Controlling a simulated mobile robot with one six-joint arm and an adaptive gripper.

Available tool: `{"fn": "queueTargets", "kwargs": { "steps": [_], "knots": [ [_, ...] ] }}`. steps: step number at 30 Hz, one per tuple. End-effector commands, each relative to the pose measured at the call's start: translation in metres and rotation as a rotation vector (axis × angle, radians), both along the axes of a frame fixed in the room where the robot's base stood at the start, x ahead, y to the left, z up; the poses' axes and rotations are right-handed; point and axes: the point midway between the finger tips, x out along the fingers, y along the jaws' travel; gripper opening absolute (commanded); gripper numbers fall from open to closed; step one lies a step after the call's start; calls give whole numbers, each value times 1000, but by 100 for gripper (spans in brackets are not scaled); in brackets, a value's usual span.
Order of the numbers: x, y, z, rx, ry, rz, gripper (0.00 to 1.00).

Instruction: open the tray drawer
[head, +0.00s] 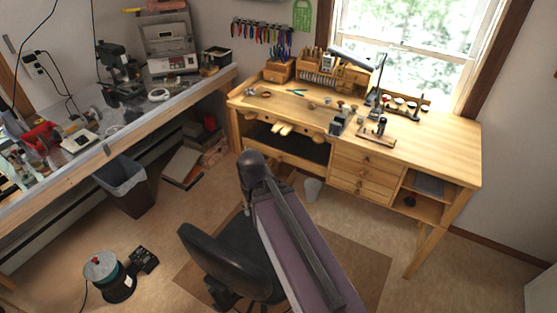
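The wooden workbench (420,148) stands at the back right under the window. A wide, shallow wooden tray front (290,160) sits low under the left half of its top, below a dark opening (300,143). It looks like the tray drawer; I cannot tell whether it is fully shut. A stack of small drawers with round knobs (363,174) is to its right, and these look shut. My gripper is not visible.
A black office chair (222,262) stands left of my arm. A dark bin (125,184) stands by the left counter (150,112). A round canister (108,277) is at the lower left. Floor right of my arm is clear.

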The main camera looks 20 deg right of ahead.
Motion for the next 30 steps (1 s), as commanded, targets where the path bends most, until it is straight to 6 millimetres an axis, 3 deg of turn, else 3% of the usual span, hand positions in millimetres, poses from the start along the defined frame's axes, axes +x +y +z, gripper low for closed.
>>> {"fn": "queueTargets", "kwargs": {
  "steps": [2, 5, 11, 17, 30],
  "knots": [
    [0, 0, 0, 0, 0, 0, 57],
    [0, 0, 0, 0, 0, 0, 81],
    [7, -4, -10, -16, -9, -17, 82],
    [28, -19, -35, -68, -35, -76, 82],
    [102, -71, -111, -255, -159, -278, 82]
  ]
}}
